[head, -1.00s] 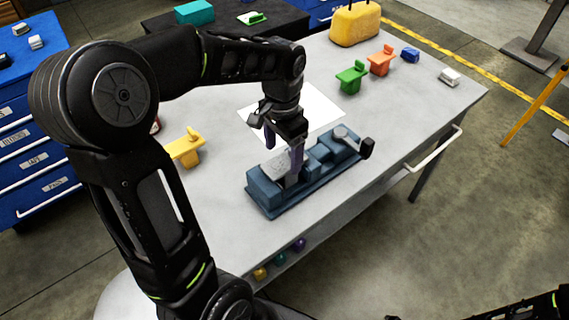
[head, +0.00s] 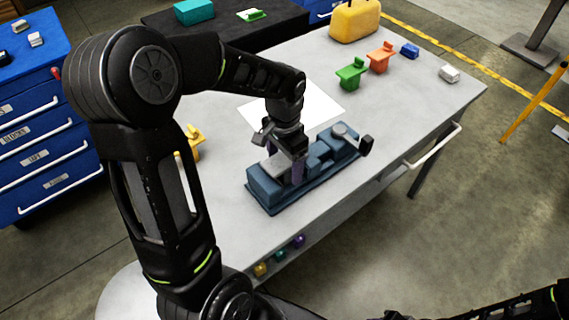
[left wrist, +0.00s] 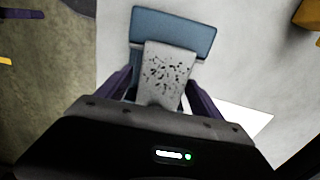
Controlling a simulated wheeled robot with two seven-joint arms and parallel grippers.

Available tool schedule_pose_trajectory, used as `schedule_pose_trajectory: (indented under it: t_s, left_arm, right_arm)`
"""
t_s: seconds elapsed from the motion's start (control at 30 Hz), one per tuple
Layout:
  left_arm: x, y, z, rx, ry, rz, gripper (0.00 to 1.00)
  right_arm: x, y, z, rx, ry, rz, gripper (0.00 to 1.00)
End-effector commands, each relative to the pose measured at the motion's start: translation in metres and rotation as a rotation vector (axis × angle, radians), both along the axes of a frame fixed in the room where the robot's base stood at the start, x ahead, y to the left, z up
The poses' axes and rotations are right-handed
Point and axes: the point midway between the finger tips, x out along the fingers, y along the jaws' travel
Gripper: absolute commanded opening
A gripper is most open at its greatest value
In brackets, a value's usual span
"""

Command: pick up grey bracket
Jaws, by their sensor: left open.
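The grey bracket (left wrist: 167,72) is a pale, dark-speckled piece lying on the blue jig in the left wrist view. In the head view the bracket (head: 271,163) shows beside the fingers, partly covered by them. The blue jig (head: 262,190) is a long block fixture on the table. My left gripper (head: 285,168) points down over the jig's near-left part. In the left wrist view its purple fingers (left wrist: 160,90) are open, one on each side of the bracket, with gaps visible. The bracket's lower end is hidden by the gripper body. My right gripper is out of sight.
A yellow bracket (head: 190,145) stands left of the jig, partly behind my arm. Green (head: 351,74) and orange (head: 381,57) brackets, a blue block (head: 410,51) and a white block (head: 449,74) stand at the back right. A white sheet (head: 325,104) lies behind the jig.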

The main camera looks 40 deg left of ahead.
Motion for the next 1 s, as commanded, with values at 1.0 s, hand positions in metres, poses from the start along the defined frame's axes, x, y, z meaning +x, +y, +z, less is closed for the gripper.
schedule_pose_trajectory:
  t_s: [1.0]
  left_arm:
    - [0.0, 0.0, -0.022, 0.0, 0.0, 0.001, 0.58]
  right_arm:
    - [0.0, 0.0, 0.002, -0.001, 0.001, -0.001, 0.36]
